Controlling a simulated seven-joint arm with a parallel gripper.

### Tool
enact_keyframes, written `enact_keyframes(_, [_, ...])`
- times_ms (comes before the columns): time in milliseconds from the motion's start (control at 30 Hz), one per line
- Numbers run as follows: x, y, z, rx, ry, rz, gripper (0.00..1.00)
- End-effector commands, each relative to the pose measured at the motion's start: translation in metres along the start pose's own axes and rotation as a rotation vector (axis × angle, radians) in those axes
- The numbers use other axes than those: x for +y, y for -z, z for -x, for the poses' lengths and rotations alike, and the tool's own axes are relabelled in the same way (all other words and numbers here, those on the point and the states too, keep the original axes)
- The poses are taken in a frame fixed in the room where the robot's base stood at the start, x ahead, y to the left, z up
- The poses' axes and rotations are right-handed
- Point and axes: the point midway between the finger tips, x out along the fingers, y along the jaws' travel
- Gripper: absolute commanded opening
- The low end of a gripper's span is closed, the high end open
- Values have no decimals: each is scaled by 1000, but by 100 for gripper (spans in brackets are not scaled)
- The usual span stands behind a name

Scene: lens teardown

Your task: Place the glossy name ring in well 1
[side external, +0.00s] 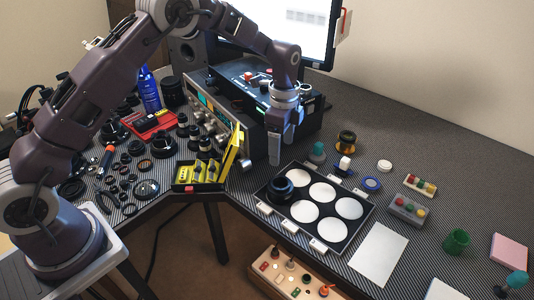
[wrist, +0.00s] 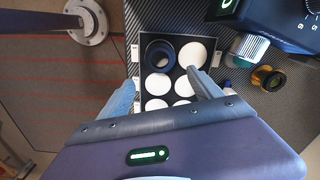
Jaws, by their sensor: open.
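A black tray (side external: 262,206) with round white wells stands on the table in front of my gripper. It also shows in the wrist view (wrist: 181,76). The other wells look empty, and no well number is readable. My gripper (side external: 282,152) is open and empty above the table, behind the tray. In the wrist view its fingers (wrist: 160,80) straddle the tray's image.
A black instrument box (side external: 300,122) stands close behind my gripper. A yellow-and-black holder (side external: 200,176) stands left. White paper (side external: 380,255) lies flat at front right.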

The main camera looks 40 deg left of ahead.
Motion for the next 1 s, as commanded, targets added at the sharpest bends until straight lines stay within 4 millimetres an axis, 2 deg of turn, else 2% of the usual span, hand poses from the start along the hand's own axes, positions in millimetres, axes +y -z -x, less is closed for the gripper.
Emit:
enact_keyframes(167, [0, 0, 2, 0, 0, 1, 74])
enact_keyframes(233, [2, -2, 15, 5, 11, 25, 74])
enact_keyframes(267, [5, -3, 26, 10, 21, 48, 74])
enact_keyframes(367, [26, -15, 87, 40, 74, 191, 74])
enact_keyframes(400, [42, -22, 116, 57, 99, 270, 74])
enact_keyframes(467, [70, -36, 155, 88, 135, 394, 74])
enact_keyframes(500, [93, -45, 179, 112, 160, 480, 74])
enact_keyframes(567, [131, -60, 208, 154, 196, 610, 74])
enact_keyframes(633, [179, -79, 230, 210, 235, 766, 74])
enact_keyframes(700, [226, -96, 238, 269, 267, 915, 74])
enact_keyframes(800, [278, -115, 233, 345, 297, 1086, 74])
enact_keyframes(900, [308, -125, 222, 396, 310, 1196, 74])
enact_keyframes(1000, [321, -130, 215, 420, 315, 1248, 74])
